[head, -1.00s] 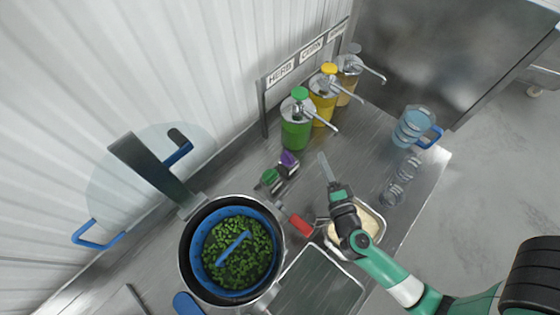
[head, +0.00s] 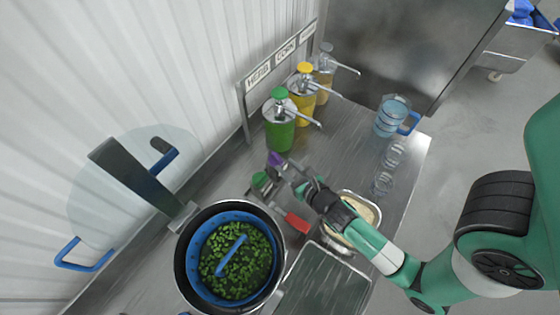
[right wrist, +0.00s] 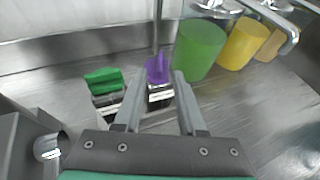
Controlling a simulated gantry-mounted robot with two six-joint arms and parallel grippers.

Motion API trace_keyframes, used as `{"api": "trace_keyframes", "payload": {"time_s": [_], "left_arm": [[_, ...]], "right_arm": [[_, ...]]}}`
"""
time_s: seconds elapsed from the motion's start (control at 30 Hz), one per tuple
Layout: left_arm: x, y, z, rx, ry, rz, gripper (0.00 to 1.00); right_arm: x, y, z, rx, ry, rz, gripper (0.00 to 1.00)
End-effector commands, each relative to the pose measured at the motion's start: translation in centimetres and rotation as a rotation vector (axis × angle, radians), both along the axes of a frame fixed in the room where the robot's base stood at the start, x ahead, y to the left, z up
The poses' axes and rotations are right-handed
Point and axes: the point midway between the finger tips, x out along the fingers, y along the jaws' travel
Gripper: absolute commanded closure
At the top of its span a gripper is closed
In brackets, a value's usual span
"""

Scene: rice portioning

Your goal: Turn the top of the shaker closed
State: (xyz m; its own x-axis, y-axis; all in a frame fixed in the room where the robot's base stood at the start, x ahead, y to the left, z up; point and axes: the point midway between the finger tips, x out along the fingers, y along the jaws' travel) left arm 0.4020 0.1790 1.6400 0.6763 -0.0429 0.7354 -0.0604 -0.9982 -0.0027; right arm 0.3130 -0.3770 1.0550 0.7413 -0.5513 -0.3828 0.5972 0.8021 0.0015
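Two small shakers stand side by side near the wall. One has a purple top (head: 275,159), also seen in the right wrist view (right wrist: 157,70). The other has a green top (head: 260,179), which also shows in the right wrist view (right wrist: 103,80). Their bodies look dark and silvery. My right gripper (head: 292,168) is at the purple-topped shaker. In the right wrist view its two fingers (right wrist: 162,78) are apart, with the purple-topped shaker between or just beyond them; contact cannot be told. The green-topped shaker is left of the fingers. My left gripper is not in view.
Green (head: 280,130), yellow (head: 302,95) and tan (head: 325,72) pump dispensers stand behind. A pot (head: 179,262) with green herbs is at lower left, a red handle (head: 297,222) beside it. A pan of pale food (head: 372,212) lies under my right arm. A blue-handled jug (head: 391,118) is right.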

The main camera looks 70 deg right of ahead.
Motion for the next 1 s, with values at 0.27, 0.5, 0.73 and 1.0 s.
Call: {"api": "trace_keyframes", "payload": {"time_s": [0.27,0.5,0.73,1.0], "left_arm": [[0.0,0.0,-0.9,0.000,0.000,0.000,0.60],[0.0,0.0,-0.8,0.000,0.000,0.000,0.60],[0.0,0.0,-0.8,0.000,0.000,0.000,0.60],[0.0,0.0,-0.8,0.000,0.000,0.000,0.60]], "right_arm": [[3.0,-2.2,-1.6,-0.001,0.001,0.000,0.60],[3.2,-2.4,-1.7,-0.001,0.001,0.002,0.60],[3.2,-2.4,-1.7,-0.001,0.001,0.002,0.92],[3.2,-2.4,-1.7,-0.001,0.001,0.002,1.00]]}}
